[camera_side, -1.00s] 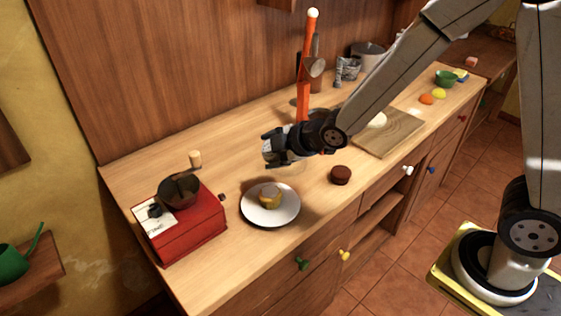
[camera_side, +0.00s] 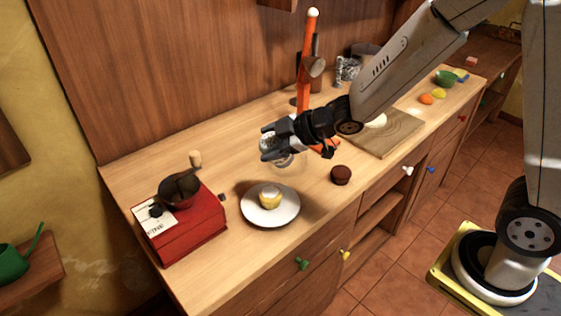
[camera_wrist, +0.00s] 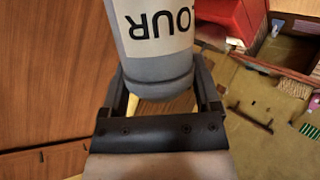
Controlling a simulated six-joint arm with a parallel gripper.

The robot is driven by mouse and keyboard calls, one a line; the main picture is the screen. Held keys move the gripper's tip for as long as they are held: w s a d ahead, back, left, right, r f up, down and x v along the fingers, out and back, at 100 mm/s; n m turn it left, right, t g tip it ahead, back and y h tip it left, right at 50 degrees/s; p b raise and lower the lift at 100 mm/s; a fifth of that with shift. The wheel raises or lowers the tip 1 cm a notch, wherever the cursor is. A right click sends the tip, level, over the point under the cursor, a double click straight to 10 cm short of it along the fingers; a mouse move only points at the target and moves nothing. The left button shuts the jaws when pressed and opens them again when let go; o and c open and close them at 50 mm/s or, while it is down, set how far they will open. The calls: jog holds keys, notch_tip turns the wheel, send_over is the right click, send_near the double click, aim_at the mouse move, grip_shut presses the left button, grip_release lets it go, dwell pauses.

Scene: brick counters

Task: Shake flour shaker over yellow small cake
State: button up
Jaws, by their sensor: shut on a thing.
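My gripper (camera_side: 275,143) is shut on the flour shaker (camera_side: 284,159) and holds it above the counter, behind the plate. In the wrist view the shaker (camera_wrist: 158,52) is a grey cylinder with a pale label, its lettering upside down, between the two fingers of my gripper (camera_wrist: 160,80). The shaker's far end is out of that view. The yellow small cake (camera_side: 270,200) sits on a white plate (camera_side: 255,215). Its top looks white and its sides yellow. The shaker is apart from the cake, above and slightly to its right in the side view.
A red box grinder (camera_side: 195,232) with a dark bowl and crank stands left of the plate. A brown cake (camera_side: 341,174) lies to the right. A wooden board (camera_side: 392,137) and an orange upright stand (camera_side: 305,75) are farther back. The counter's front edge is close to the plate.

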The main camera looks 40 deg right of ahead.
jog(key=shift+a+r+m+y, duration=0.1)
jog(key=shift+r+m+y, duration=0.8)
jog(key=shift+y, duration=0.1)
